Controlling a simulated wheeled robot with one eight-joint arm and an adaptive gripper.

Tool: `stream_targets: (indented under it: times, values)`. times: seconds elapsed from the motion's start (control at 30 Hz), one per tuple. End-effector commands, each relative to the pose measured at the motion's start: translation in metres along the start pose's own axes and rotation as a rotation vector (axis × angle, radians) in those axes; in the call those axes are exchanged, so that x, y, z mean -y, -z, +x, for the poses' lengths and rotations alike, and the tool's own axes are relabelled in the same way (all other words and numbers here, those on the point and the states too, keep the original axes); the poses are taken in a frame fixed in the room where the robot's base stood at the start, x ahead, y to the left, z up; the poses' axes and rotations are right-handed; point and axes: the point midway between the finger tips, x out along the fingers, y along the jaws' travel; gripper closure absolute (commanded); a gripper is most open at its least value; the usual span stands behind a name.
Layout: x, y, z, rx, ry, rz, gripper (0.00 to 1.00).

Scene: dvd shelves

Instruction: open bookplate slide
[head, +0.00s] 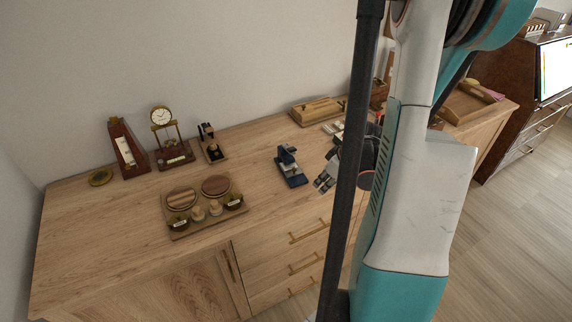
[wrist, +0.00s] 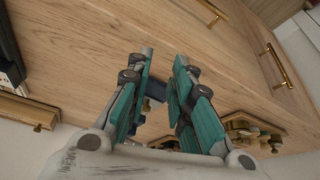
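No part is plainly marked as the bookplate slide, and I cannot tell for certain which thing it is. A long wooden box (head: 317,110) with a raised top piece lies at the back of the cabinet top. A wooden piece with a brass knob (wrist: 28,110) shows at the left of the wrist view, probably this box. My gripper (head: 323,183) is above the cabinet top, right of a dark blue stapler-like device (head: 290,166). In the wrist view my gripper (wrist: 163,62) has its fingers apart with nothing held; a dark blue part (wrist: 156,88) shows beyond them.
A wooden tray with discs and brass pots (head: 205,206) is at the front left; a metronome (head: 128,148) and a small clock (head: 161,117) stand behind it. My arm hides part of the cabinet's right side. Drawers with brass handles (head: 309,231) face the front.

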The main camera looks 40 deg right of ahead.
Motion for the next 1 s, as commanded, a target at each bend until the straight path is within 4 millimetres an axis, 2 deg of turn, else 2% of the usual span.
stream_targets:
  times: [0.17,0.5,0.7,1.0]
  values:
    - [0.001,0.021,0.010,0.000,0.001,-0.005,0.80]
    - [0.001,0.082,0.036,0.001,0.001,-0.005,0.80]
    - [0.001,0.108,0.046,0.002,0.000,-0.004,0.80]
    - [0.000,0.108,0.057,0.001,-0.001,-0.001,0.80]
